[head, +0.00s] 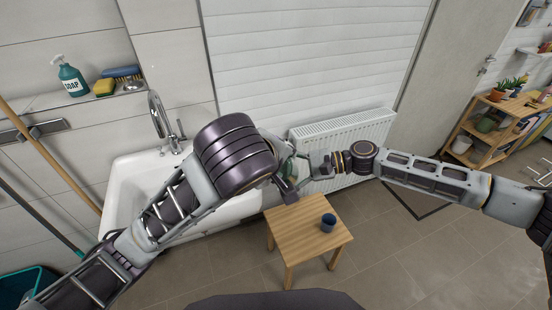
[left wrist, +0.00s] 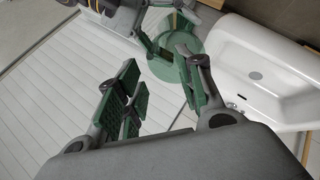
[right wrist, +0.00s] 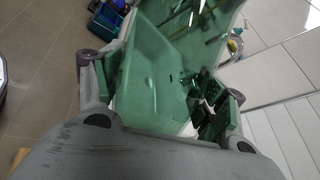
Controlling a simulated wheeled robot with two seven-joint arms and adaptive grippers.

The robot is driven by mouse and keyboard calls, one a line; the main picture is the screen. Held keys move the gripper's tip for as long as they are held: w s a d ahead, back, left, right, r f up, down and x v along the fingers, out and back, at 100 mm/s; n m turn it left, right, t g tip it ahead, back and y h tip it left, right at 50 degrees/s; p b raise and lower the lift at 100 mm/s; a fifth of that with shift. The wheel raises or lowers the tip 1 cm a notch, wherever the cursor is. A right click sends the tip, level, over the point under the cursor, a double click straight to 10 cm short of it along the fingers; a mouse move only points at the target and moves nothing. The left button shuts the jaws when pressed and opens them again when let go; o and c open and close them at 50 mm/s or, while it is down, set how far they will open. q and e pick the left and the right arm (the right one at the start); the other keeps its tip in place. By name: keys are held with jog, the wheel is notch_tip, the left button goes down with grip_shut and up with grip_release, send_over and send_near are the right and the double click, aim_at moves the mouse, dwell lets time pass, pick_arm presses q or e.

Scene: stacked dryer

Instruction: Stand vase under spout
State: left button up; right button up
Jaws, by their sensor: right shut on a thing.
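A translucent green vase (right wrist: 150,85) fills the middle of the right wrist view, between the fingers of my right gripper (right wrist: 163,92), which is shut on it. The vase also shows in the left wrist view (left wrist: 178,66), near the sink's edge. In the head view it is mostly hidden behind my left arm and gripper. My left gripper (left wrist: 158,80) is open and empty, its fingers apart and close to the vase. The chrome spout (head: 155,103) rises over the white sink (head: 127,190), left of both grippers in the head view.
A radiator (head: 345,135) is behind the right arm. A soap bottle (head: 71,80) and sponges (head: 104,87) sit on a ledge. Long handles lean at the left.

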pick_arm(q)
jog(key=shift+x, duration=5.45)
jog(key=shift+c, duration=0.4)
grip_shut()
pick_arm(e)
jog(key=o, duration=1.6)
jog(key=shift+d, duration=0.1)
jog(key=shift+v, duration=5.95)
jog(key=shift+f, duration=0.1)
